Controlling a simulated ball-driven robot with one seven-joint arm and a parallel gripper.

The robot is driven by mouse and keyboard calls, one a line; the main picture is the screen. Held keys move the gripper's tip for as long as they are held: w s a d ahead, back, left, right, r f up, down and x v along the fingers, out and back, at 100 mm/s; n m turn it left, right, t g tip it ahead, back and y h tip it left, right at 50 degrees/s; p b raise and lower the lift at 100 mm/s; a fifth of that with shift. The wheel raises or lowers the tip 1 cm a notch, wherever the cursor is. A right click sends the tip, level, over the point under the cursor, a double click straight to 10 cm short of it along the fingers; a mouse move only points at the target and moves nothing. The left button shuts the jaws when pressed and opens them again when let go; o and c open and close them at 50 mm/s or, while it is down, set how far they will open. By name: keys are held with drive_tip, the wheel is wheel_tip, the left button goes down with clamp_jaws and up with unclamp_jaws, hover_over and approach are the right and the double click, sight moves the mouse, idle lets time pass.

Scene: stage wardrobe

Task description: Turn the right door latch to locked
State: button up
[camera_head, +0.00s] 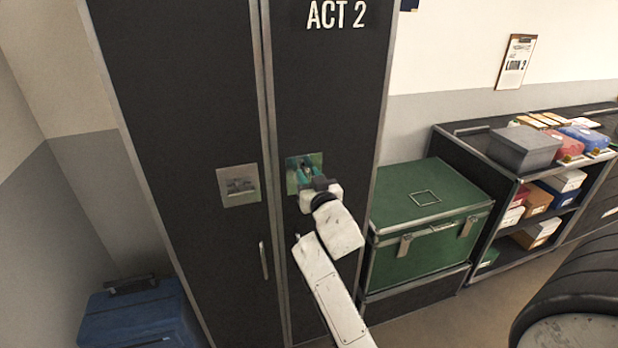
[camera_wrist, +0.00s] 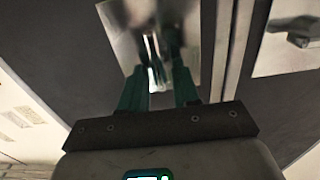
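The right door latch has a square metal plate (camera_head: 292,181) on the right door of a dark wardrobe. Its plate (camera_wrist: 113,19) also shows at the top of the wrist view. My gripper (camera_head: 305,171) is at this latch, its teal fingers pointing at the plate. In the wrist view the fingertips (camera_wrist: 159,50) stand apart, one on each side of a narrow shiny part in front of the plate. I cannot tell whether they press on it. The fingers hide most of the latch's handle, so its angle is unclear.
The left door's latch plate (camera_head: 239,186) is beside it, its handle roughly level. A vertical door pull (camera_head: 263,260) sits below. A green trunk (camera_head: 430,200) stands close on the right, a shelf unit (camera_head: 470,152) with boxes beyond. A blue case (camera_head: 140,315) is at lower left.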

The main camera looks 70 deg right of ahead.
clamp_jaws()
drive_tip(key=shift+f+b, duration=0.1)
drive_tip(key=shift+b, duration=0.3)
drive_tip(key=m+b, duration=0.4)
drive_tip(key=m, duration=0.2)
drive_tip(key=f+m+b, duration=0.1)
drive_tip(key=m+b, duration=0.4)
drive_tip(key=m, duration=0.1)
drive_tip(key=s+d+m+b, duration=0.1)
drive_tip(key=m+b, duration=0.4)
drive_tip(key=shift+s+f+m, duration=0.1)
drive_tip(key=shift+f+m, duration=0.25)
drive_tip(key=shift+m, duration=0.05)
